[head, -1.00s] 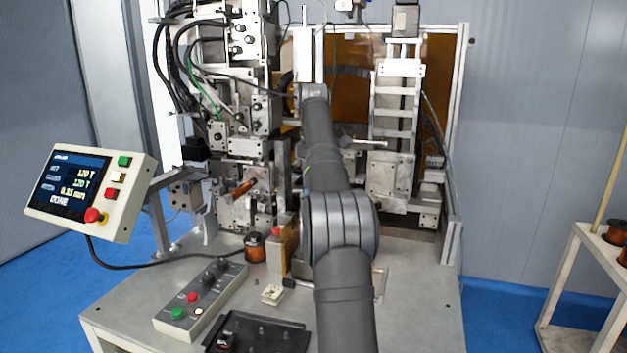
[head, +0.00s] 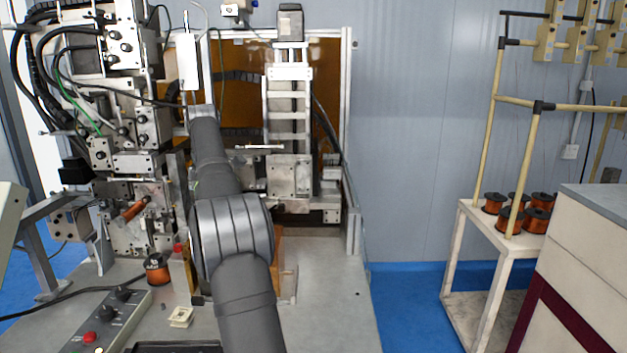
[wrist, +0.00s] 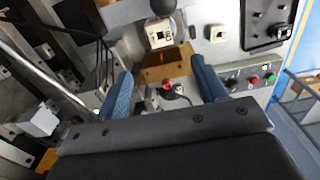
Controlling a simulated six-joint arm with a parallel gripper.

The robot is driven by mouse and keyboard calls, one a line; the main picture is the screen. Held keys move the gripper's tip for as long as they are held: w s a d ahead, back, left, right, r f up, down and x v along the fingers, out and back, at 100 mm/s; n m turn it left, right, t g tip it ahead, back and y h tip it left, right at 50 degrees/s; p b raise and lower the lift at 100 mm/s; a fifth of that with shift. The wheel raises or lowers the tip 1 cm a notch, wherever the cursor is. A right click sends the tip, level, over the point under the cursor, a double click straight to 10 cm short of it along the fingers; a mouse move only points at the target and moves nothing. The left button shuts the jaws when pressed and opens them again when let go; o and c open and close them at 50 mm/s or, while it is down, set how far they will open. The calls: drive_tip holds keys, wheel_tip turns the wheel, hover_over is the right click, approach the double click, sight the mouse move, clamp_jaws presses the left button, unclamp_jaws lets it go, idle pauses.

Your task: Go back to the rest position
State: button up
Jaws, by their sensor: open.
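In the wrist view my gripper (wrist: 160,68) is open, its two blue fingers apart with nothing held between them. Beyond the fingers are a brown block (wrist: 168,68) and a red button, below them and apart. In the head view my arm reaches up from the bottom toward the coil winder (head: 125,160). My gripper cannot be made out there.
A copper spool (head: 157,268), a small cream part (head: 180,317) and a button panel (head: 110,320) are on the bench. A black tray (wrist: 268,22) shows in the wrist view. A rack with several spools (head: 508,220) stands at right, beyond open blue floor.

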wheel_tip(320, 180, down, 14)
drive_tip(key=shift+f, duration=0.1)
idle(0.4)
wheel_tip(320, 180, up, 17)
wheel_tip(320, 180, down, 16)
drive_tip(key=shift+f, duration=0.25)
wheel_tip(320, 180, up, 7)
drive_tip(key=shift+f, duration=0.2)
drive_tip(key=s, duration=0.8)
drive_tip(key=shift+s+a, duration=0.2)
drive_tip(key=shift+a, duration=0.05)
idle(0.6)
